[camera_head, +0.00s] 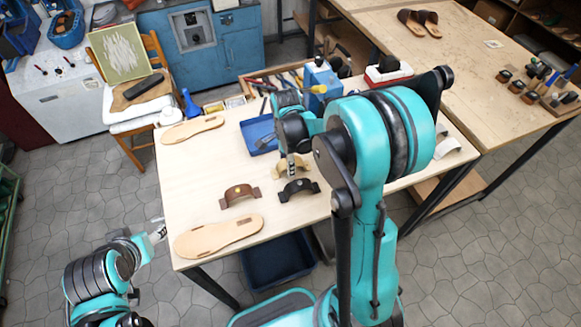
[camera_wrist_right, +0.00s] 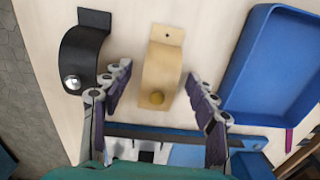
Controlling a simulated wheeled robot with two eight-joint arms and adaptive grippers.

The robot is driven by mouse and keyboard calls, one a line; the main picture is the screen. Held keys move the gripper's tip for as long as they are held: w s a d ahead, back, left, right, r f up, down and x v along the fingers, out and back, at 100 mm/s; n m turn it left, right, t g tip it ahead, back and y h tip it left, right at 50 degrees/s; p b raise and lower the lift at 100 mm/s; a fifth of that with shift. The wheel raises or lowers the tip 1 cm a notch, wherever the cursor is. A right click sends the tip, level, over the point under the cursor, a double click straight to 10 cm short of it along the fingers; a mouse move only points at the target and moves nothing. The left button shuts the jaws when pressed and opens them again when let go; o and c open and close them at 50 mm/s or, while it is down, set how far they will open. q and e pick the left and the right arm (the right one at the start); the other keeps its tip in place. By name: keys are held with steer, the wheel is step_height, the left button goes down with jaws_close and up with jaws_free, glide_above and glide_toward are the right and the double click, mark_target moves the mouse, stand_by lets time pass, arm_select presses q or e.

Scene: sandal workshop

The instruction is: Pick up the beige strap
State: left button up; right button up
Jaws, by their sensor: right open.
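The beige strap (camera_head: 279,173) stands as a small arch on the wooden table, partly hidden by my right gripper (camera_head: 292,166) in the head view. In the right wrist view the beige strap (camera_wrist_right: 160,65) shows a small hole at its far end and a round brass stud at its near end. My right gripper (camera_wrist_right: 158,78) is open, with one finger on each side of the strap and a visible gap to both. My left gripper (camera_head: 158,231) is off the table's left edge, away from the strap; its finger opening is unclear.
A black strap (camera_head: 299,190) is close beside the beige one; a brown strap (camera_head: 240,195) is further left. A blue tray (camera_head: 262,146) lies behind. Two sandal soles (camera_head: 218,236) (camera_head: 192,130) lie at the left. The tabletop between the brown strap and the far sole is clear.

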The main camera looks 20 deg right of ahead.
steer(key=shift+f, duration=0.4)
steer(key=c, duration=1)
steer(key=shift+r, duration=0.1)
